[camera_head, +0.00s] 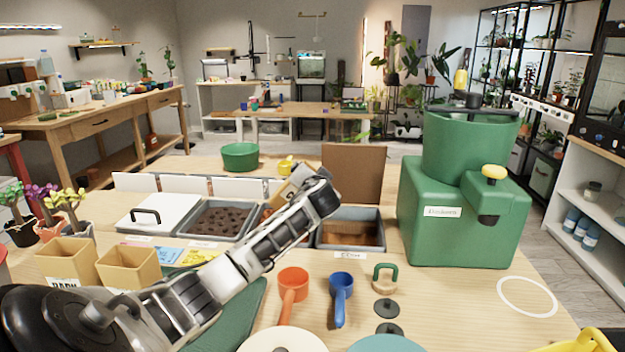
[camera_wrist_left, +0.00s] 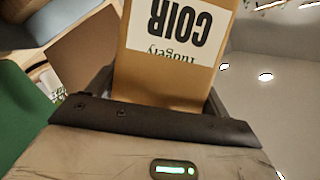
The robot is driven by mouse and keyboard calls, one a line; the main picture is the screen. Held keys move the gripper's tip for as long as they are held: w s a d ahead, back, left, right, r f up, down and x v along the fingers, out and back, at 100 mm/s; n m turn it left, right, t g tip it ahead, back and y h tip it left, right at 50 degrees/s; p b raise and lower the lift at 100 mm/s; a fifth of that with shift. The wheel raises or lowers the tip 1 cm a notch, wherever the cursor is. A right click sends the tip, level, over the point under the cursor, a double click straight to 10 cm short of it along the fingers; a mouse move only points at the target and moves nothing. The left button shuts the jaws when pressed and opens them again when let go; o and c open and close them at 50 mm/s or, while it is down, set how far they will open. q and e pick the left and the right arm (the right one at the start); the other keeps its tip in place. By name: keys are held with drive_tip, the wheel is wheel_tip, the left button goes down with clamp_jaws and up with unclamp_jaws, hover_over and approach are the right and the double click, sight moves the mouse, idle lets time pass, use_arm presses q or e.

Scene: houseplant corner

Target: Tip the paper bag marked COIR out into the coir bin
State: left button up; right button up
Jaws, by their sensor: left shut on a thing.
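The brown paper bag marked COIR (camera_wrist_left: 168,85) fills the top of the left wrist view, its lettering upside down there. My left gripper (camera_wrist_left: 160,100) is shut on it. In the head view my left arm reaches in from the lower left, and the bag (camera_head: 284,193) shows only in part behind the wrist. The coir bin (camera_head: 376,249) is a grey open box with a label on its front and brown material inside. The gripper is up and to the left of it in the picture. The bag's mouth is hidden. My right gripper is not in view.
A brown upright panel (camera_head: 353,173) stands behind the bin. A green machine (camera_head: 455,225) stands to its right. A tray of dark soil (camera_head: 222,219) and a white-lidded bin (camera_head: 158,212) are to the left. Orange (camera_head: 292,284) and blue (camera_head: 341,291) scoops lie in front.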

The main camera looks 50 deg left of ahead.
use_arm(q)
drive_tip(key=f+m, duration=0.1)
drive_tip(key=f+m+y+b, duration=0.1)
drive_tip(key=f+m, duration=0.1)
drive_tip(key=m, duration=0.1)
drive_tip(key=shift+w+d+y+b, duration=0.25)
drive_tip(key=shift+d+y+b, duration=0.05)
drive_tip(key=shift+y, duration=0.1)
drive_tip(key=shift+w+d+f+m+y+b, duration=0.15)
drive_tip(key=shift+f+m+b, duration=0.15)
drive_tip(key=shift+f+m, duration=0.15)
drive_tip(key=shift+w+d+f+m+y+b, duration=0.1)
drive_tip(key=shift+f+m+y+b, duration=0.15)
drive_tip(key=shift+f+m, duration=0.2)
drive_tip(key=shift+w+d+f+m+y+b, duration=0.15)
drive_tip(key=shift+f+m+b, duration=0.15)
drive_tip(key=shift+f+m, duration=0.15)
